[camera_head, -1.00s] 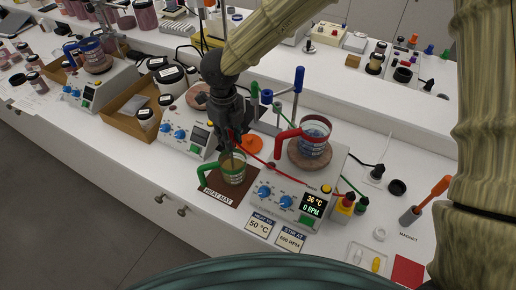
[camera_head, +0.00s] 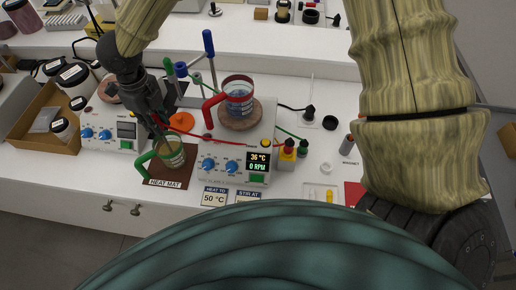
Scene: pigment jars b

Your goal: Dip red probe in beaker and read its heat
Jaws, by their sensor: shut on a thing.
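My gripper (camera_head: 157,122) is shut just above a green-handled beaker (camera_head: 170,158) on the brown heat mat (camera_head: 128,180). A red cable (camera_head: 225,140) runs from the fingertips toward the yellow and red plugs, so it appears to hold the red probe. The probe's body is mostly hidden by the fingers, and I cannot tell how deep its tip sits in the beaker. A hotplate stirrer (camera_head: 208,180) has a display (camera_head: 258,162) reading 36 °C and 0 RPM. A red-handled beaker (camera_head: 238,97) with bluish liquid stands on its round plate.
Cards (camera_head: 214,196) reading 50 °C and STIR lie at the front. Blue and green posts (camera_head: 208,45) rise behind the hotplate. A second instrument (camera_head: 105,132) and a cardboard tray (camera_head: 40,125) are at left. Plugs (camera_head: 288,148) stand at right.

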